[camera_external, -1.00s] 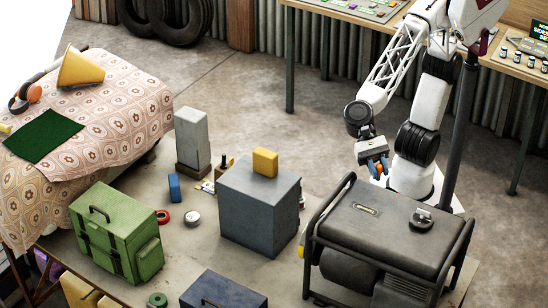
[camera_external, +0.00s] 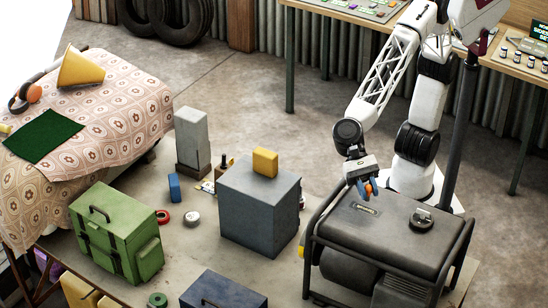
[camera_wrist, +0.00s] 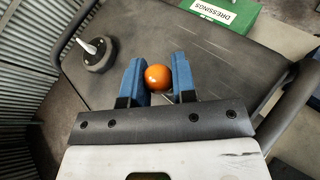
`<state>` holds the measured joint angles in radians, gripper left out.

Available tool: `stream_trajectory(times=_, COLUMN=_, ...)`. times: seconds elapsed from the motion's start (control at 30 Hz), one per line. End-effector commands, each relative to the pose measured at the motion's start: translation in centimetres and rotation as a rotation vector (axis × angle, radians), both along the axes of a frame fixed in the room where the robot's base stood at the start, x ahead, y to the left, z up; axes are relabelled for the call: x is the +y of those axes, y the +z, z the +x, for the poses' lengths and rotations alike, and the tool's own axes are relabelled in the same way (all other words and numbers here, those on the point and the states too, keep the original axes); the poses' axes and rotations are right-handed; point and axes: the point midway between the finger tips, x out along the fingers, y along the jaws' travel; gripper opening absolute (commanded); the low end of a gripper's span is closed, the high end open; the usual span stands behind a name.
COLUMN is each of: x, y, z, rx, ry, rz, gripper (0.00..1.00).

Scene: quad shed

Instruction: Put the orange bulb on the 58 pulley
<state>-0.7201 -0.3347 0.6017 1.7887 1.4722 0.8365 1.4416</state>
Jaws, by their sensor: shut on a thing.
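My gripper (camera_external: 367,189) is shut on the orange bulb (camera_external: 371,186), a small round orange ball, and holds it above the rear part of the dark generator's top (camera_external: 385,240). In the wrist view the bulb (camera_wrist: 158,77) sits between the blue fingers of my gripper (camera_wrist: 158,80). A black round disc (camera_external: 421,224) with a pale upright piece on it lies on the generator's top, to the right of my gripper. The disc also shows at the left in the wrist view (camera_wrist: 98,60). I cannot read a 58 on it, so I cannot tell whether it is the pulley.
The generator's tubular frame (camera_external: 323,213) rises around its top. A grey cabinet (camera_external: 258,215) with a yellow block (camera_external: 265,162) stands to the left. A green box labelled DRESSINGS (camera_wrist: 243,12) shows in the wrist view. A bed (camera_external: 90,130) is at far left.

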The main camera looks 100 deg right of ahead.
Motion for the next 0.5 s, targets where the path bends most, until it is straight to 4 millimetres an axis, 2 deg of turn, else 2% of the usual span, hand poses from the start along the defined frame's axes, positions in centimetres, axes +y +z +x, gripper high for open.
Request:
stream_trajectory(times=0.17, x=0.0, y=-0.6, z=0.0, rx=0.001, ry=0.0, rz=-0.001, gripper=0.12)
stream_trajectory(times=0.5, x=0.0, y=-3.5, z=0.0, rx=0.001, ry=0.0, rz=0.0, gripper=0.12)
